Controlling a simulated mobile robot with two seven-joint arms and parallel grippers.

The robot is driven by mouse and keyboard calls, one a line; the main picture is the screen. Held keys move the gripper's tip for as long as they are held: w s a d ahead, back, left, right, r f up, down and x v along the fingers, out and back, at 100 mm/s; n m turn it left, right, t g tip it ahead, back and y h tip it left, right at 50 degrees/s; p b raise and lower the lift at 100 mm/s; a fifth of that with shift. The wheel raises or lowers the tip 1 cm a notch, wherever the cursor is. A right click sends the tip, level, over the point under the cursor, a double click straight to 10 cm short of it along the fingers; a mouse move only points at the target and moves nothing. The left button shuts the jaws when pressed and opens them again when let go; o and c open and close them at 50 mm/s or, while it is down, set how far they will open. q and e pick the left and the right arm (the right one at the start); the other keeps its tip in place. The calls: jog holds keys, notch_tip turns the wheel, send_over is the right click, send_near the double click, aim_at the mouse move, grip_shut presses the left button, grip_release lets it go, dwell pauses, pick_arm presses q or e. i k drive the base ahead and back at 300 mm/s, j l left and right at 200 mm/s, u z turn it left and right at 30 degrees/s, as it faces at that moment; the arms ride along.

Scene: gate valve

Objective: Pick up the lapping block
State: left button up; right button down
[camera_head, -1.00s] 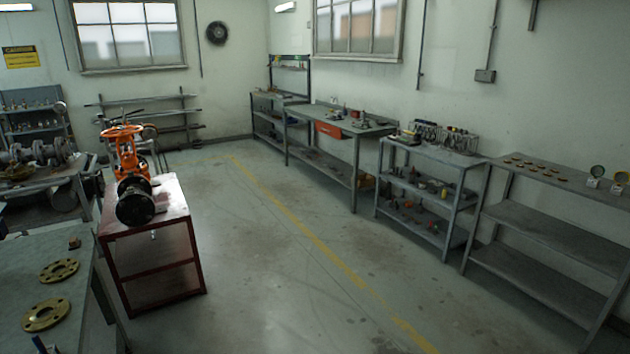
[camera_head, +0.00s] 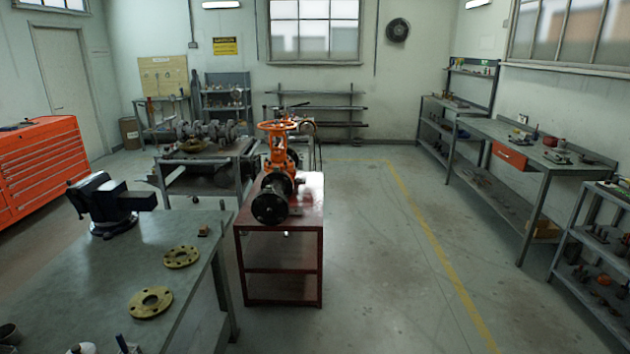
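A small brown block (camera_head: 203,231) lies near the right edge of the grey workbench (camera_head: 190,315) in the left foreground. It may be the lapping block, but it is too small to tell. Two brass-coloured flanges lie near it, one closer to the block (camera_head: 181,257) and one farther toward the front (camera_head: 150,302). Neither of my grippers shows in this view.
A dark vise (camera_head: 108,203) stands on the workbench. A red stand with an orange gate valve (camera_head: 277,155) is just beyond the bench. An orange tool cabinet (camera_head: 40,165) stands at the left. The floor (camera_head: 375,260) right of the stand is clear.

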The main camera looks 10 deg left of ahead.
aim_at(203, 231)
jog(key=i+u, duration=0.3)
jog(key=i, duration=1.3)
